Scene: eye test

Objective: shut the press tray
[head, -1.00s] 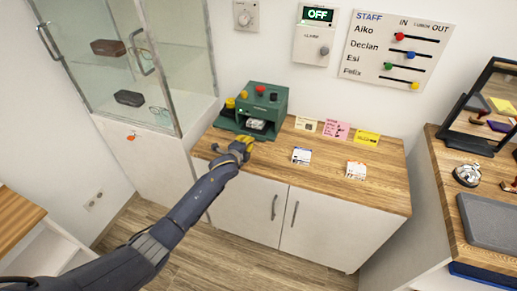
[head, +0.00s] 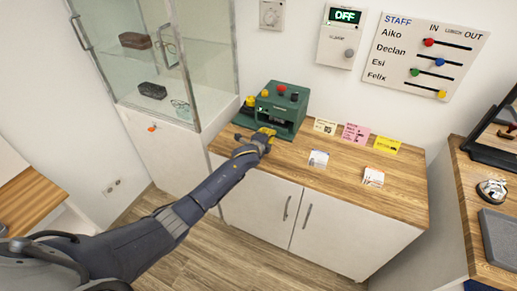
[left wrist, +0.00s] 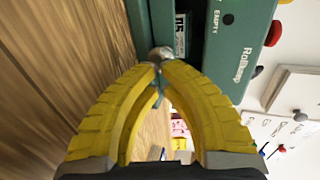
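The green press (head: 282,107) stands at the back left of the wooden counter. Its front has a dark opening (head: 274,124) low down. In the left wrist view the press's side (left wrist: 235,45) carries lettering that includes "EMPTY". A round metal knob (left wrist: 160,54) is at my fingertips, with a pale printed piece (left wrist: 181,33) behind it at the press's opening. My left gripper (head: 264,134) is at the press's front; its yellow fingers (left wrist: 162,66) come together at the tips against the knob. Whether they pinch it is unclear. How far the tray sticks out is largely hidden. My right gripper is out of view.
Several cards, including a pink one (head: 355,133), stand or lie on the counter (head: 340,185) right of the press. A glass cabinet (head: 165,70) is at the left. A bell (head: 491,190) sits on the right-hand counter. The counter's front middle is clear.

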